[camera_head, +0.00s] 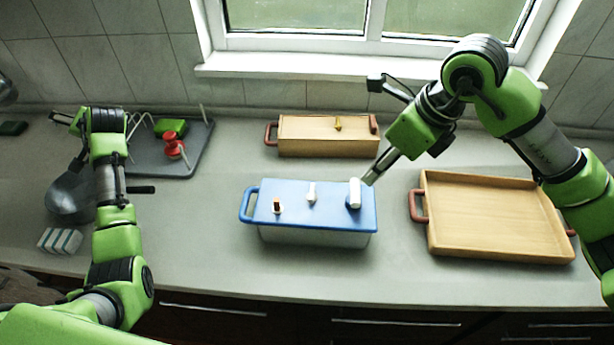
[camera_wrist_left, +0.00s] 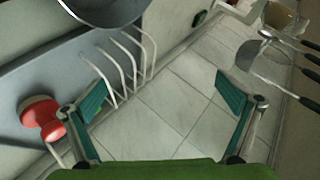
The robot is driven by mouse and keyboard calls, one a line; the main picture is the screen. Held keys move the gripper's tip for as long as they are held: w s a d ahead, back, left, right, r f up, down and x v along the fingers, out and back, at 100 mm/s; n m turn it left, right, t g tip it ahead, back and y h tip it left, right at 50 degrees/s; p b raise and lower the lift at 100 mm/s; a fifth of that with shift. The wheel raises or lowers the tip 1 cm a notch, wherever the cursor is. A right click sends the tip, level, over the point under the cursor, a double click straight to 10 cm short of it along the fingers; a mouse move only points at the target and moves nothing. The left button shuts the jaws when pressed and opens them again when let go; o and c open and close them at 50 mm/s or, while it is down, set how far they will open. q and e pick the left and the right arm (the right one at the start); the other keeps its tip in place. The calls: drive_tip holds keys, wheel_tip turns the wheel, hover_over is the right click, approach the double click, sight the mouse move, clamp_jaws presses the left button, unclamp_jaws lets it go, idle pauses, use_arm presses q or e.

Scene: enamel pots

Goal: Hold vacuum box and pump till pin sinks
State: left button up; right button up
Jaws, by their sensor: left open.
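The vacuum box (camera_head: 312,238) stands mid-counter, with pale walls, a blue lid (camera_head: 330,218) and a blue handle at its left end. On the lid are a small brown-and-white pin-like piece (camera_head: 278,206), a small white piece (camera_head: 312,193) and a white upright cylinder (camera_head: 354,194), which looks like the pump. My right gripper (camera_head: 369,181) points down-left with its tips right beside the cylinder's top. Whether it grips the cylinder is unclear. My left gripper is open and empty in the left wrist view (camera_wrist_left: 163,95), well left of the box.
A grey tray (camera_head: 200,158) with a wire rack, red item (camera_head: 174,147) and green block lies back left. A metal pan (camera_head: 66,197) and white blocks (camera_head: 60,240) are near my left arm. A wooden box (camera_head: 320,138) stands behind; a wooden tray (camera_head: 500,215) is at right.

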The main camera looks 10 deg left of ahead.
use_arm(q)
drive_tip(key=w+d+r+m+t+h, duration=0.1)
drive_tip(key=w+d+m+h, duration=0.3)
drive_tip(key=d, duration=0.8)
drive_tip(key=w+d+r+m+t+h, duration=0.15)
drive_tip(key=w+d, duration=0.35)
drive_tip(key=d, duration=0.8)
drive_tip(key=w+d+r+m+h, duration=0.1)
drive_tip(key=w+d+m+h, duration=0.3)
drive_tip(key=d, duration=0.8)
drive_tip(key=s+d+m+g+h, duration=0.2)
drive_tip(key=s+d+m, duration=0.15)
drive_tip(key=d, duration=0.95)
drive_tip(key=m+g, duration=0.5)
hover_over(307, 215)
drive_tip(key=w, duration=0.4)
drive_tip(key=f, duration=0.2)
drive_tip(key=f+y, duration=0.1)
drive_tip(key=shift+a+f, duration=0.35)
drive_tip(key=shift+s+f+g, duration=0.2)
drive_tip(key=shift+f+g, duration=0.05)
drive_tip(key=shift+s+f, duration=0.1)
drive_tip(key=shift+f, duration=0.25)
wheel_tip(307, 215, down, 13)
drive_tip(key=shift+r, duration=0.1)
